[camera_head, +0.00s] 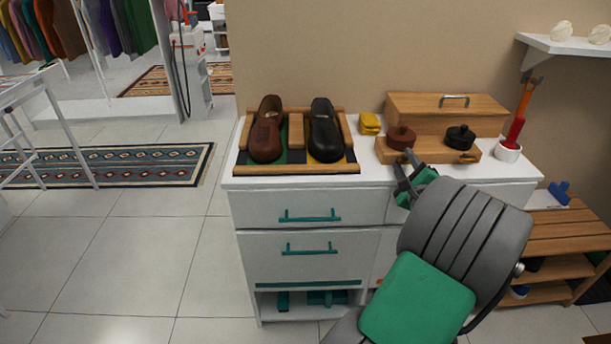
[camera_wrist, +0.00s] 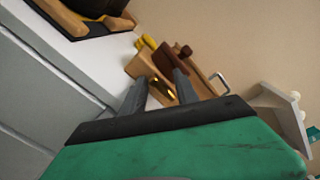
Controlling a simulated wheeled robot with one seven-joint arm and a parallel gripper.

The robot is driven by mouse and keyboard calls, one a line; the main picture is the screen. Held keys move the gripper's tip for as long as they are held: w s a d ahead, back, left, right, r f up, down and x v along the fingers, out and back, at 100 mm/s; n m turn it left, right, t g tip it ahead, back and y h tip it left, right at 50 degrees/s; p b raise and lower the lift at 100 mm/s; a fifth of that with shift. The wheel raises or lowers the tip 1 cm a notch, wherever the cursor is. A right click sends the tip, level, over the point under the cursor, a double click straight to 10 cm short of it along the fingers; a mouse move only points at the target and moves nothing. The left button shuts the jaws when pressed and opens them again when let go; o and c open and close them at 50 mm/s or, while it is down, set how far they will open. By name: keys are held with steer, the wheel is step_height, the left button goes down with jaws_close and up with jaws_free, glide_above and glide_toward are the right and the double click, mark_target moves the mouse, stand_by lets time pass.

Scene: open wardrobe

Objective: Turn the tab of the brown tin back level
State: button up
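The brown tin (camera_head: 401,138) sits on the left part of a low wooden stand on the white cabinet, and its dark body shows past my fingers in the wrist view (camera_wrist: 170,57). A small gold tab (camera_wrist: 165,90) shows between my fingers, low on the stand's front; its exact tilt is hard to tell. In the head view my fingers cover that spot. My gripper (camera_head: 404,162) is just in front of the stand below the brown tin. Its two fingers are apart in the wrist view (camera_wrist: 158,82), with no visible contact on the tab.
The black tin (camera_head: 460,138) stands to the right on the same wooden stand (camera_head: 435,152). A wooden box with a handle (camera_head: 447,113) is behind. A yellow cloth (camera_head: 370,123) and a shoe tray (camera_head: 297,168) lie left. A white cup (camera_head: 508,152) holds a red-handled tool.

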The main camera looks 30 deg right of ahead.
steer(key=m, duration=0.2)
steer(key=m+p, duration=0.1)
steer(key=m, duration=0.1)
steer(key=r+m+p, duration=0.1)
steer(key=m, duration=0.1)
steer(key=shift+s+d+m, duration=0.15)
steer(key=shift+d+m, duration=0.1)
steer(key=shift+m, duration=0.05)
steer(key=m, duration=0.5)
steer(key=shift+s+d+f, duration=0.15)
steer(key=shift+d, duration=0.1)
steer(key=v, duration=0.8)
steer(key=w+a+n+g+y+p, duration=0.1)
steer(key=w+a+n+y, duration=0.2)
steer(key=a+n, duration=0.4)
steer(key=w+a+f+n+g+y+p, duration=0.1)
steer(key=w+a+n+g+y+p, duration=0.1)
steer(key=w+a+n+y, duration=0.2)
steer(key=w+a+n+g+y+p, duration=0.2)
steer(key=w+a+n, duration=0.4)
steer(key=a+n, duration=0.5)
steer(key=a+y, duration=0.1)
steer(key=a, duration=0.3)
steer(key=shift+w+a+f+n, duration=0.3)
steer(key=shift+w, duration=0.05)
steer(key=shift+y, duration=0.3)
